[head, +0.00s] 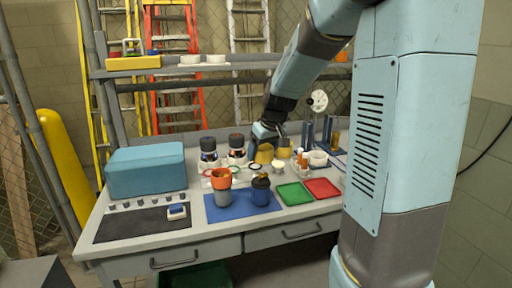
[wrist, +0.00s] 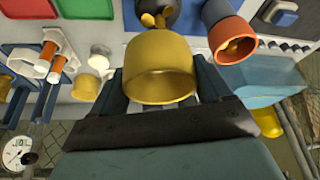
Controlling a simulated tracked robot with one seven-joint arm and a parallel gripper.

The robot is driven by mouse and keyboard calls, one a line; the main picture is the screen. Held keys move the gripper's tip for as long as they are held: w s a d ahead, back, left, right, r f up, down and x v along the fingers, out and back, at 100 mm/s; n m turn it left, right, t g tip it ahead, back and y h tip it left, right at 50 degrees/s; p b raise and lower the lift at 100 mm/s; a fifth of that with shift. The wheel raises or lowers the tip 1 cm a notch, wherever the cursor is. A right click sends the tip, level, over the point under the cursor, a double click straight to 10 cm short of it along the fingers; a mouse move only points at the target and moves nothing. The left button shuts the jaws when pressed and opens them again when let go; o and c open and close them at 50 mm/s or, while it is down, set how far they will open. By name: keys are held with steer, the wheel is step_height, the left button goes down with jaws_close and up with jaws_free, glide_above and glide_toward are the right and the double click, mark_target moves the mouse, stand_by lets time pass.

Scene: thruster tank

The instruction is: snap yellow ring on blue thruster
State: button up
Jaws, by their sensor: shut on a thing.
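My gripper (head: 266,140) is shut on the yellow ring (head: 264,154), a wide band that shows between the two fingers in the wrist view (wrist: 160,72). It is held above the back middle of the bench. The blue thruster (head: 261,194) stands upright on the blue mat (head: 240,212), with a dark top. It is nearer the bench front than my gripper and apart from the ring. In the wrist view its dark top (wrist: 168,14) shows at the upper edge, partly cut off and close to the ring's outline.
A grey thruster with an orange ring (head: 222,176) stands left of the blue one. Green (head: 294,194) and red (head: 322,188) trays lie to the right. Two dark-topped jars (head: 237,150) stand behind. Another yellow piece (head: 285,151) is right of my gripper. A teal box (head: 147,172) is left.

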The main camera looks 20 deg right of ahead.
mark_target(261, 174)
steer(key=shift+a+f, duration=0.2)
steer(key=shift+f, duration=0.7)
steer(key=shift+a+f, duration=0.15)
steer(key=shift+f, duration=1.05)
steer(key=shift+s, duration=0.2)
steer(key=shift+f, duration=2.25)
stand_by(1.0)
steer(key=o, duration=1)
steer(key=shift+c, duration=0.2)
steer(key=shift+r, duration=0.1)
steer(key=v, duration=1.3)
steer(key=shift+s+d+r, duration=0.15)
steer(key=shift+d+r, duration=0.05)
